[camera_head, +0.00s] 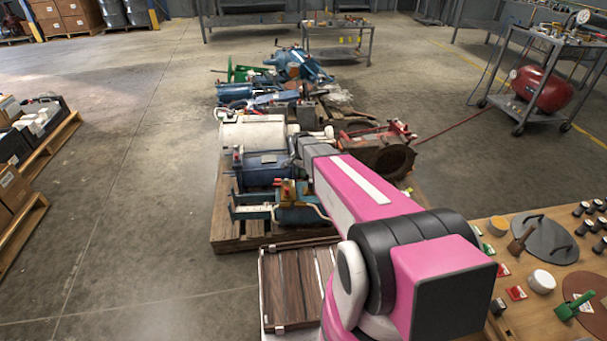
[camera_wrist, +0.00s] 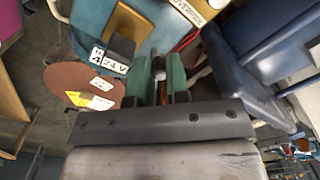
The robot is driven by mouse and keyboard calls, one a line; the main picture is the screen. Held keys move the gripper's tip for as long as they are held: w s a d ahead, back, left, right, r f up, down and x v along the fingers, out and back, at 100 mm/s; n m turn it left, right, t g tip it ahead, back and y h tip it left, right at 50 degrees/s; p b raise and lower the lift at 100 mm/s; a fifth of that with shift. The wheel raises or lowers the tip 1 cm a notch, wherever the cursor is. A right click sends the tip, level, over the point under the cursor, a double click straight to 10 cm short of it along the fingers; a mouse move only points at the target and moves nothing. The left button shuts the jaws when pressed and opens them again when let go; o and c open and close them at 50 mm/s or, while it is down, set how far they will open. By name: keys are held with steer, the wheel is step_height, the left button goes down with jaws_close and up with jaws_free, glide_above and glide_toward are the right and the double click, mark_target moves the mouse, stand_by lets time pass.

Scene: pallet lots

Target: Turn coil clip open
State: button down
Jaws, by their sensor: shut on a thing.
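In the wrist view my gripper (camera_wrist: 158,75) has two green fingers close together. They are shut on a small, pale metallic piece (camera_wrist: 158,66), apparently the coil clip, mostly hidden between them. Just left of the fingers is a black coil block (camera_wrist: 120,48) with a white label (camera_wrist: 112,62) reading 24V. A brass-coloured body (camera_wrist: 130,18) adjoins it. In the head view a brass-coloured valve part (camera_head: 288,190) sits on a blue-green unit (camera_head: 298,215) at the pallet's near end. My pink arm reaches toward it and the gripper tips cannot be made out there.
A wooden pallet (camera_head: 228,238) holds several machine parts, including a blue cylinder (camera_head: 262,168) and a rusty red housing (camera_head: 385,160). A tool table (camera_head: 540,315) stands at right. A brown disc (camera_wrist: 82,82) lies left of my fingers. Open floor lies left of the pallet.

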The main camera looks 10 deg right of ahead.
steer(key=shift+w+a+m, duration=0.1)
steer(key=shift+w+m, duration=0.45)
steer(key=shift+m, duration=0.75)
steer(key=shift+w+m, duration=0.5)
steer(key=shift+m, duration=0.8)
steer(key=c, duration=1.1)
jaws_free()
steer(key=shift+r, duration=0.1)
step_height(320, 180, up, 11)
steer(key=shift+f, duration=0.2)
